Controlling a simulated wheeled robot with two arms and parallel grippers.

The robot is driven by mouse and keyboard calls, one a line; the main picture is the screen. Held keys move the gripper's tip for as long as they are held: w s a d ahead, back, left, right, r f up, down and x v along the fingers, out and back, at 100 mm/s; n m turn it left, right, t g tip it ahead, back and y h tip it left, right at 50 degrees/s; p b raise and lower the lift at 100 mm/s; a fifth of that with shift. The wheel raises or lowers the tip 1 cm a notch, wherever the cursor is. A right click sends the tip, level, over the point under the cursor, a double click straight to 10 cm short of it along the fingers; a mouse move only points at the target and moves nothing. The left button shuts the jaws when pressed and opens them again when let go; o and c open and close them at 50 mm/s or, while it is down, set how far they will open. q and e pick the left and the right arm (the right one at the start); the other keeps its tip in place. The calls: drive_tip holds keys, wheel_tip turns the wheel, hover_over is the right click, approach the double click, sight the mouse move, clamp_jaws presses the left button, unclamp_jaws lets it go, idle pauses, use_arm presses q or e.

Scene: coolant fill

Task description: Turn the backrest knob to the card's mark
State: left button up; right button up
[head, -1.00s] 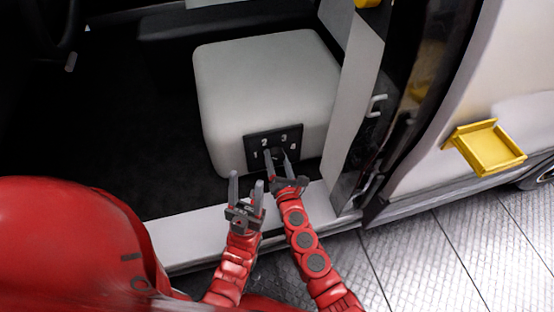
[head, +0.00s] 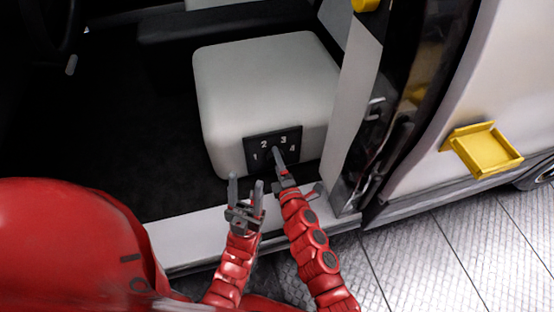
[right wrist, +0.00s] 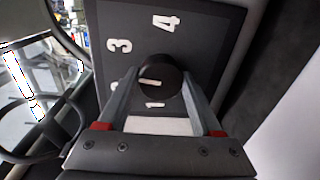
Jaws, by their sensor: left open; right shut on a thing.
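The dark dial plate (head: 254,142), numbered 1 to 4, is on the front of the pale seat block (head: 262,80). My right gripper (head: 277,153) is at the plate's middle, shut on the round black knob (right wrist: 161,76). In the right wrist view, my right gripper (right wrist: 160,90) has a finger on either side of the knob. The knob's white mark (right wrist: 149,83) points left and slightly down, roughly towards the 2, which the left finger partly hides. My left gripper (head: 246,186) is open and empty, below and left of the plate. I see no card.
The white door sill (head: 185,238) runs below the seat. A pale pillar (head: 352,105) stands close on the right. A yellow tray (head: 487,150) sticks out from the white panel at the right. The dark floor left of the seat is clear.

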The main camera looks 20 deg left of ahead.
drive_tip(key=shift+d+m+p, duration=0.1)
drive_tip(key=shift+m+p, duration=0.6)
drive_tip(key=shift+m, duration=1.3)
drive_tip(key=o, duration=1.4)
drive_tip(key=p+v, duration=0.3)
drive_tip(key=v, duration=1.4)
drive_tip(key=shift+d+f, duration=0.1)
drive_tip(key=shift+d, duration=0.15)
